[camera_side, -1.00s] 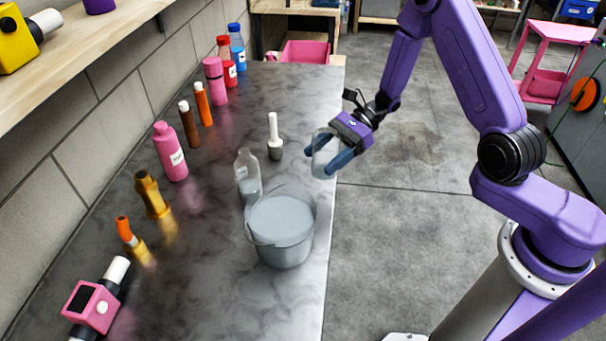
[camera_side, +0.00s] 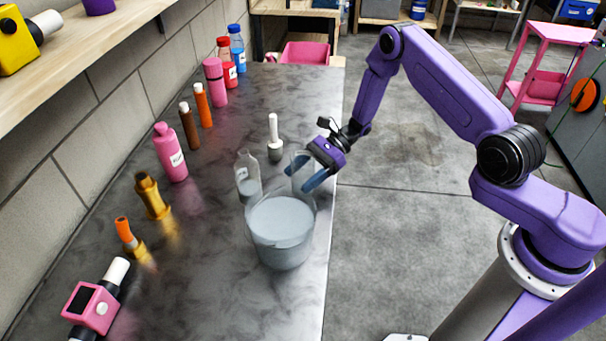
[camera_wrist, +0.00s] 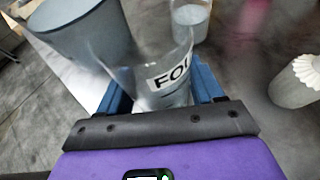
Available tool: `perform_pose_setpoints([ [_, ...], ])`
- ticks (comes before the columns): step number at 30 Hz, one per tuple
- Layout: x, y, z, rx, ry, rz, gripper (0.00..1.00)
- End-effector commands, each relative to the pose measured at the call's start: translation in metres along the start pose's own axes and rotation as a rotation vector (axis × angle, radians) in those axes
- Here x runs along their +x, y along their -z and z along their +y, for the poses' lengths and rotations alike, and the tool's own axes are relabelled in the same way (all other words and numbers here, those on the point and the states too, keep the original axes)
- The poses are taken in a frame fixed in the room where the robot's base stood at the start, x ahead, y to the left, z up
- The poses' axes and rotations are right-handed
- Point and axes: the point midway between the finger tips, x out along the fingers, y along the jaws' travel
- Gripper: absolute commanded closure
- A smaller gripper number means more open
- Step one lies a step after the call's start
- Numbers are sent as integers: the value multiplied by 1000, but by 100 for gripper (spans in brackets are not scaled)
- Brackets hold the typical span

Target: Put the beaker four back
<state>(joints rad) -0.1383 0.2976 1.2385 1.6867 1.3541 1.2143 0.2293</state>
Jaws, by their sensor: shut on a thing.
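A clear beaker with a white label reading "FO…" (camera_wrist: 165,82) is between the blue fingers of my gripper (camera_wrist: 160,95) in the wrist view. In the side view my gripper (camera_side: 305,178) is shut on this beaker (camera_side: 300,165), just behind and above the large clear bucket (camera_side: 281,235), near the table's right edge. The bucket holds grey-white contents. It also shows at the upper left of the wrist view (camera_wrist: 80,35). The held beaker is see-through, so its lower outline is hard to tell.
A clear bottle (camera_side: 247,175) stands left of my gripper, and a mortar with a white pestle (camera_side: 275,140) stands behind it. Several bottles, including a pink one (camera_side: 170,152), line the wall. A pink device (camera_side: 93,305) lies at front left. The table's front middle is clear.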

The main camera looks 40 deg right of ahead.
Motion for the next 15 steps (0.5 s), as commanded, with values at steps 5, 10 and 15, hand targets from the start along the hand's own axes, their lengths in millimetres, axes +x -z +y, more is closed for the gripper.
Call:
perform_pose_setpoints([
  [5, 0, 0, 0, -1, 1, 0, 76],
  [10, 1, 3, 0, 0, 1, 0, 76],
  [15, 1, 3, 0, 0, 1, 0, 8],
])
